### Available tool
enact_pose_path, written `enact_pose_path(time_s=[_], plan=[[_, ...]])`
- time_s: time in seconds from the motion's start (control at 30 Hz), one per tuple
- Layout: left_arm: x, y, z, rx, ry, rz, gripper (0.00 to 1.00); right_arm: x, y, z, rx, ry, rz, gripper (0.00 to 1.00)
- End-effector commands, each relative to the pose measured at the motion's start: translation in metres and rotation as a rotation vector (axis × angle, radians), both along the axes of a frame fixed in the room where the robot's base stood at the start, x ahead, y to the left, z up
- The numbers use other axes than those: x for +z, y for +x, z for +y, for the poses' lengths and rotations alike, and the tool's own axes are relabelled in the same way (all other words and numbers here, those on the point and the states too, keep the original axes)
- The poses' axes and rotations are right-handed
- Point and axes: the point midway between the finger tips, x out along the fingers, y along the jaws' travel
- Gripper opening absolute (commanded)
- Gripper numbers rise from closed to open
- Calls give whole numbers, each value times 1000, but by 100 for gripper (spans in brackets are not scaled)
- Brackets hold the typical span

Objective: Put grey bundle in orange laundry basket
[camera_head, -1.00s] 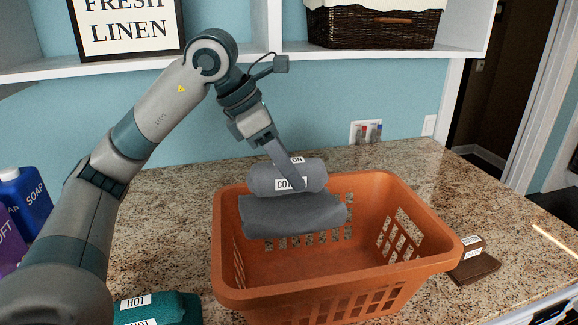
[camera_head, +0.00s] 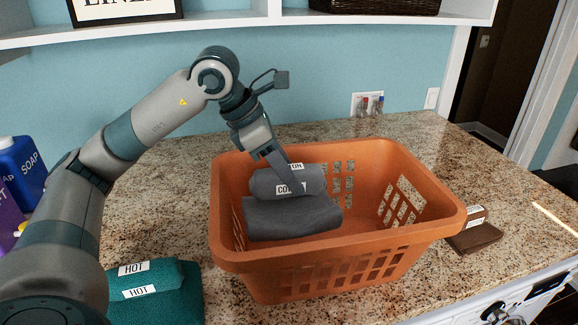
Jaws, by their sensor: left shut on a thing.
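The grey bundle (camera_head: 290,217) is a rolled cloth over a folded flat part, with white labels on the roll. It is inside the orange laundry basket (camera_head: 340,262), toward its left back side. Whether it touches the basket floor I cannot tell. My left gripper (camera_head: 292,183) reaches down over the back rim and is shut on the roll at the top of the bundle. One finger shows across the front of the roll; the other is hidden. My right gripper is not in view.
A teal bundle (camera_head: 160,298) lies left of the basket on the granite counter (camera_head: 145,225). A brown bundle (camera_head: 474,236) lies to the right. A shelf (camera_head: 230,24) runs above the arm.

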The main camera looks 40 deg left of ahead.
Motion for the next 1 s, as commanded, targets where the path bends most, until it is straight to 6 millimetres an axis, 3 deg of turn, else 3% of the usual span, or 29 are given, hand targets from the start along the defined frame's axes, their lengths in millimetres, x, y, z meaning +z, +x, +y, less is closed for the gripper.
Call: enact_pose_path(time_s=[0.03, 0.6, 1.0], plan=[[-10, 0, 0, 0, 0, 0, 0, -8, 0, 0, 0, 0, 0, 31], [-74, 0, 0, 1, 0, 0, 0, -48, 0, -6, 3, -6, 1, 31], [-92, 0, 0, 0, 0, 0, 0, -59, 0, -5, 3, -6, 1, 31]])
